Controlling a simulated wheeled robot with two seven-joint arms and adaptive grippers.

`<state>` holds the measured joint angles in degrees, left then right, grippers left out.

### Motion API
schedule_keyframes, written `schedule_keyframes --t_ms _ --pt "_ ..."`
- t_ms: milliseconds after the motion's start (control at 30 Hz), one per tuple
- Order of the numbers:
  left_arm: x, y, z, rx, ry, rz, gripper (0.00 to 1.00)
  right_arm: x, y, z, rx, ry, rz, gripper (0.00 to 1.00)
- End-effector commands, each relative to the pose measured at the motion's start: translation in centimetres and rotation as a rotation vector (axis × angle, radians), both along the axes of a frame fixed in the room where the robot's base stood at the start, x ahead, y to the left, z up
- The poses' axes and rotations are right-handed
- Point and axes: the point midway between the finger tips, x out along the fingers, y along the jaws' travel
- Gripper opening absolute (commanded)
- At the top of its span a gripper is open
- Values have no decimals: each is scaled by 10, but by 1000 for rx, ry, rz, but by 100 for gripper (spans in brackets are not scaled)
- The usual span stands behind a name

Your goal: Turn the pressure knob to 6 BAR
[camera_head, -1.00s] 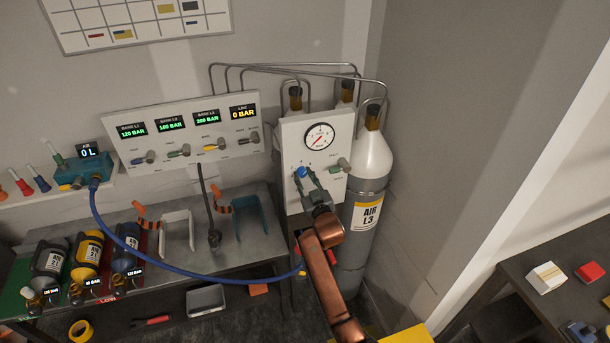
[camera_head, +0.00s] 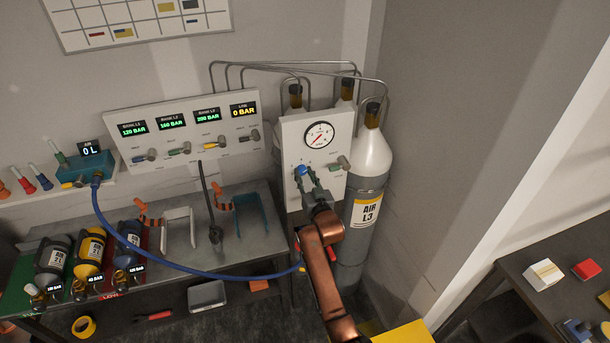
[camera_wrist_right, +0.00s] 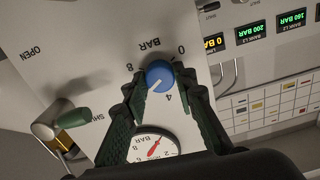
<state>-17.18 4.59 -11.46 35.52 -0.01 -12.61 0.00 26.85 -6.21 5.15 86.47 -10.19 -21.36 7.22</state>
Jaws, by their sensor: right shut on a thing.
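The blue pressure knob (camera_head: 301,170) is on the white panel below a round gauge (camera_head: 319,135). It also shows in the right wrist view (camera_wrist_right: 158,73), with 0, 4, 8 and BAR printed around it. A pale mark on the knob points to the lower left there, between the 4 and the 8; a finger covers part of that scale. My right gripper (camera_head: 307,179) is shut on the knob, one dark green finger on each side (camera_wrist_right: 163,86). The gauge's red needle points to the lower left in the head view. My left gripper is out of view.
A valve lever (camera_head: 343,162) sits right of the knob on the same panel, close to my gripper; OPEN is printed beside it. The AIR L3 cylinder (camera_head: 366,212) stands just right. The LINE display (camera_head: 243,110) reads 0 BAR. A blue hose (camera_head: 180,268) hangs across the bench.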

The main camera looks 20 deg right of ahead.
Motion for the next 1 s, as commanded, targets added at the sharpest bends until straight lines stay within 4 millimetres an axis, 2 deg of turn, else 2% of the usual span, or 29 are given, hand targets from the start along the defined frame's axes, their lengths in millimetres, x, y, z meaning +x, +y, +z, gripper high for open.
schedule_keyframes --t_ms 33,67,300,667,767,1000 --pt "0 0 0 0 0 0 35 0 0 -2 0 3 0 1" --pt "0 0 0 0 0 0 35 0 0 -2 0 3 0 27" --pt "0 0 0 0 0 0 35 0 0 -1 -1 2 0 43" --pt "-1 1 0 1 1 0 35 -6 -1 -1 -2 1 -1 43" --pt "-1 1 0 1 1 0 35 -19 -1 -1 -2 1 -1 43" --pt "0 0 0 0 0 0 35 -70 -3 -2 -1 2 -1 43"
